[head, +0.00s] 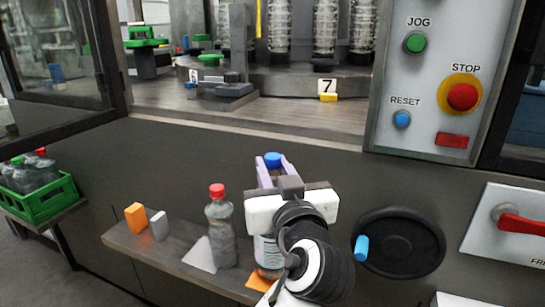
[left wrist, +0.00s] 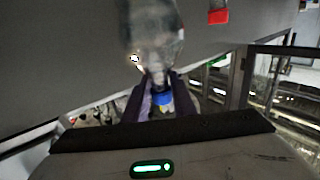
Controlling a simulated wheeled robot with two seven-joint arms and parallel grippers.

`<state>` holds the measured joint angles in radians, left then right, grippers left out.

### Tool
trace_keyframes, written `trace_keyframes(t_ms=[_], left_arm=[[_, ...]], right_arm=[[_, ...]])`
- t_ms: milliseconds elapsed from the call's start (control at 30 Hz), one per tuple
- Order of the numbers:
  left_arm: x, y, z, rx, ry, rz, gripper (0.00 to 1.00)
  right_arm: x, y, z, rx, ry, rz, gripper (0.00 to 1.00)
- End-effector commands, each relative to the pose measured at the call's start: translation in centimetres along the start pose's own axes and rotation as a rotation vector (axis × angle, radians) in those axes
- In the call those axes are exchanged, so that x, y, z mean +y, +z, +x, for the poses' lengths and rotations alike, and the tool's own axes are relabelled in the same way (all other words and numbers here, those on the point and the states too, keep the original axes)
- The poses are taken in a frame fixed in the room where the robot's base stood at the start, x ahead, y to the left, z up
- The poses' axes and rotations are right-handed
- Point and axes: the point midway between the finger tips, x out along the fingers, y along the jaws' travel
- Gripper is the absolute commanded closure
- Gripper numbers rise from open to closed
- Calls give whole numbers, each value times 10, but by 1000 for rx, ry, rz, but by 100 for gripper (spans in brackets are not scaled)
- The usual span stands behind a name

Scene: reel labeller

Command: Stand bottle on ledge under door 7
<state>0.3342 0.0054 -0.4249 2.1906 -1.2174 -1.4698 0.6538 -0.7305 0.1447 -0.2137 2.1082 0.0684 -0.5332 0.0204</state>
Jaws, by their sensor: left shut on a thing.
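My left gripper (head: 273,168) is shut on a clear bottle (head: 268,252) with a blue cap (head: 273,159). Its pale purple fingers are at the bottle's neck, and my wrist hides much of the body. In the left wrist view, the bottle (left wrist: 150,32) and blue cap (left wrist: 162,98) show by the fingers. The bottle is roughly upright over the ledge (head: 135,246), near an orange patch (head: 259,283). I cannot tell whether its base touches. The number 7 plate (head: 327,86) is above, in the machine opening. My right gripper is not in view.
A red-capped bottle (head: 220,230) stands on the ledge left of the held one, beside a pale patch (head: 200,255). Orange (head: 136,217) and grey (head: 159,226) blocks stand further left. A black handwheel (head: 400,243) with a blue handle is on the right.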

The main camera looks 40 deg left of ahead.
Motion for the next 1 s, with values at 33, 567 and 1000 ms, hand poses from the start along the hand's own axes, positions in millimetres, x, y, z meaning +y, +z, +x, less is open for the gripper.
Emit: trace_keyframes(t_ms=[33,567,1000], left_arm=[[0,6,0,8,0,1,100],[0,21,0,8,0,-3,100],[0,22,0,0,-1,1,58]], right_arm=[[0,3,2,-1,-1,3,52],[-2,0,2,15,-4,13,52],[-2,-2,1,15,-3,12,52]])
